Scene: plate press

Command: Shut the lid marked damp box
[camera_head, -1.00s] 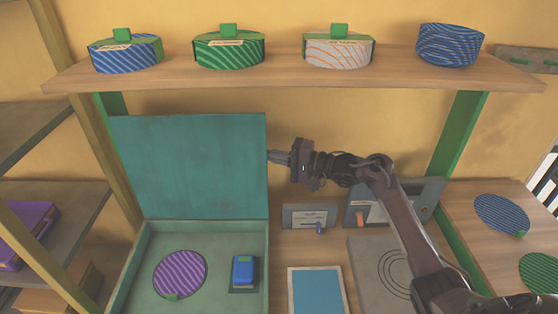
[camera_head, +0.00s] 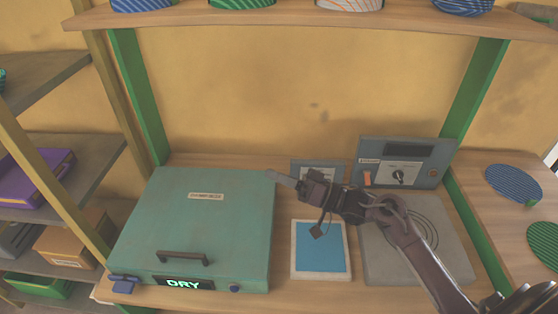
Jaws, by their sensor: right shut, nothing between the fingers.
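The damp box (camera_head: 222,240) is a teal box at the lower left of the head view, with a label (camera_head: 206,196) on its lid and a dark handle (camera_head: 183,258) near the front. Its lid lies flat over the box, and the inside is hidden. A lit display (camera_head: 184,284) on its front reads DRY. My right gripper (camera_head: 273,176) is shut and empty, its tip at the far right corner of the lid; I cannot tell whether it touches. My left gripper is not in view.
A blue pad in a pale frame (camera_head: 321,248) and a grey plate with rings (camera_head: 420,240) lie right of the box. A grey panel with a knob (camera_head: 405,163) stands behind. A wooden shelf (camera_head: 300,14) with round containers spans above.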

